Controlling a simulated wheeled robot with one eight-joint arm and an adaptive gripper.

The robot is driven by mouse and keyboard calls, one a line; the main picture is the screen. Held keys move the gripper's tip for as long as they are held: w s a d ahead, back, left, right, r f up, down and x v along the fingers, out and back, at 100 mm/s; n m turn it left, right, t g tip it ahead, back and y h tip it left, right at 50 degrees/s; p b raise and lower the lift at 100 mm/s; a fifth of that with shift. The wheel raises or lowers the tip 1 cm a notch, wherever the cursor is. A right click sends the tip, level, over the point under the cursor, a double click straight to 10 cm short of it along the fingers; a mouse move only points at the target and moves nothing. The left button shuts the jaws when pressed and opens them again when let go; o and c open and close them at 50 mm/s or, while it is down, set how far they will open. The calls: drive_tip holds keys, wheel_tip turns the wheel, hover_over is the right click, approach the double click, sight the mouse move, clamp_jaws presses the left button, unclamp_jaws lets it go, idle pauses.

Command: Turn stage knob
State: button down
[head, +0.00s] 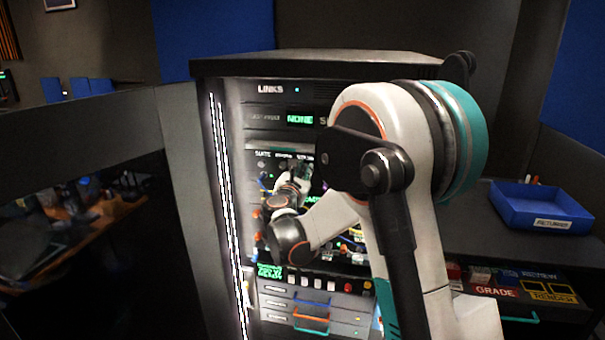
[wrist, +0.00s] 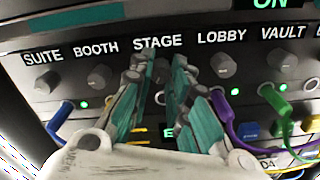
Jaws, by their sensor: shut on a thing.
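The STAGE label (wrist: 158,43) is on the dark panel, third in a row after SUITE and BOOTH. My gripper (wrist: 163,68) points at the panel just below this label, its two teal-lined fingers on either side of the stage knob. The fingers hide most of the knob, so its pointer angle cannot be read. The gripper is shut on it. In the head view my gripper (head: 287,196) is small against the rack panel, partly covered by my arm.
The booth knob (wrist: 98,76) and lobby knob (wrist: 223,65) flank the fingers closely. Purple (wrist: 222,112) and green (wrist: 279,112) cables hang at the right; a blue plug (wrist: 60,116) is at the left. A blue tray (head: 541,205) sits on the right counter.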

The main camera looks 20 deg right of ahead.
drive_tip(key=m, duration=0.5)
drive_tip(key=shift+m, duration=0.3)
drive_tip(key=m, duration=0.5)
drive_tip(key=shift+m+b, duration=0.3)
drive_tip(key=c, duration=1.5)
unclamp_jaws()
drive_tip(key=shift+a, duration=0.1)
drive_tip(key=v, duration=1.2)
